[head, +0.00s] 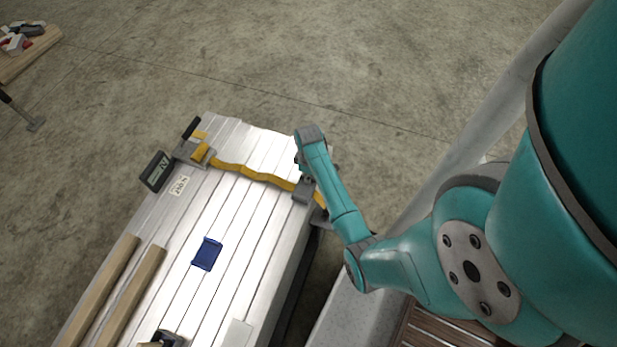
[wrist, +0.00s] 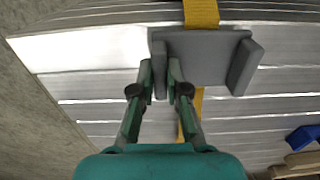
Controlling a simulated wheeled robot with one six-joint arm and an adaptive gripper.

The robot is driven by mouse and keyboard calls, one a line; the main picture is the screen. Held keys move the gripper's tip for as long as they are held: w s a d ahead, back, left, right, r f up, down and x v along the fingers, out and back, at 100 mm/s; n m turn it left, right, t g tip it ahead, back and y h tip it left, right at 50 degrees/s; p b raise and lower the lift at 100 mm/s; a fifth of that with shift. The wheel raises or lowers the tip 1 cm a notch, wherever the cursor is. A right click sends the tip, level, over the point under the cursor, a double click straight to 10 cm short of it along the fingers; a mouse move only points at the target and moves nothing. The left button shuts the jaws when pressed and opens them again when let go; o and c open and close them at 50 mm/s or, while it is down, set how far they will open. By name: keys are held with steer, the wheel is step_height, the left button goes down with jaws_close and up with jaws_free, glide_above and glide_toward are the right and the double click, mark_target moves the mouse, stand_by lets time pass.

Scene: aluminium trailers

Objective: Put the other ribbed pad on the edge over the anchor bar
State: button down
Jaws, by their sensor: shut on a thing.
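My gripper (wrist: 160,82) is shut on the left part of a grey angled pad (wrist: 205,52). The pad has a flat plate and a raised flange at its right. In the wrist view it covers part of a yellow strap (wrist: 202,14), which shows above and below it. I cannot tell whether they touch. In the head view the held pad (head: 303,192) is near the deck's right edge, partly behind my arm. Another grey pad (head: 188,153) sits at the left edge by the strap's end. I cannot make out the anchor bar or ribs.
The aluminium deck (head: 235,200) carries a blue block (head: 206,254) and two wooden battens (head: 132,295). A dark boxed device (head: 156,171) stands at the left edge. A wooden board with tools (head: 25,50) lies at the far left. Concrete floor surrounds the deck's far end.

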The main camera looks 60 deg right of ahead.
steer(key=shift+f, duration=0.7)
steer(key=shift+f, duration=0.15)
steer(key=c, duration=1.2)
jaws_free()
